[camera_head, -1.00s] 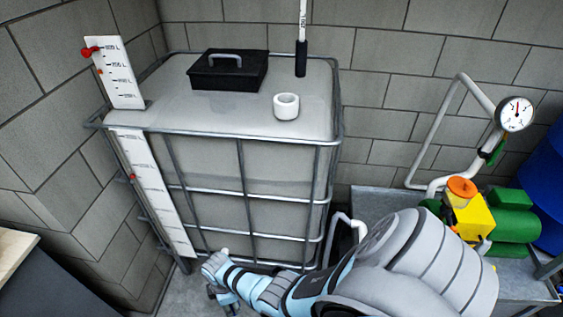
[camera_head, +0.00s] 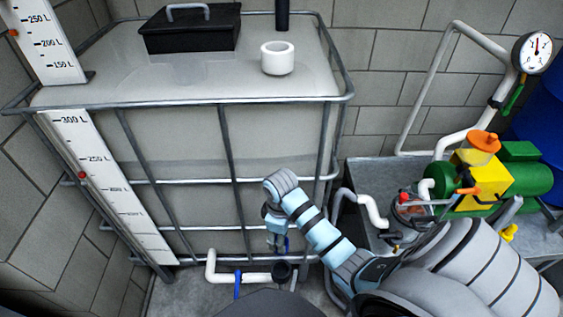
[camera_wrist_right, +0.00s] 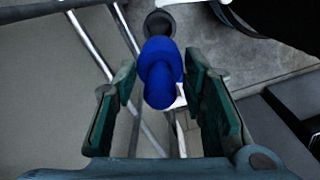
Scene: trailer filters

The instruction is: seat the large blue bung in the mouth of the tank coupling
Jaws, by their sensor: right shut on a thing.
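The large blue bung (camera_wrist_right: 160,72) is held between the fingers of my right gripper (camera_wrist_right: 161,66) in the right wrist view. Its rounded end faces the wrist camera. The dark round tank coupling (camera_wrist_right: 158,22) shows just beyond the bung, and the bung overlaps its near side in the picture. In the head view, my right gripper (camera_head: 277,243) points down just above the coupling (camera_head: 283,271), at the foot of the tank. A bit of blue shows beside the fingers there. I cannot tell whether the bung touches the mouth. My left gripper is out of view.
The caged tank (camera_head: 180,200) stands close behind my right gripper. A white pipe (camera_head: 222,277) with a blue handle (camera_head: 237,285) joins the coupling from the left. A metal bench (camera_head: 360,185) with a green and yellow pump (camera_head: 480,175) is at the right.

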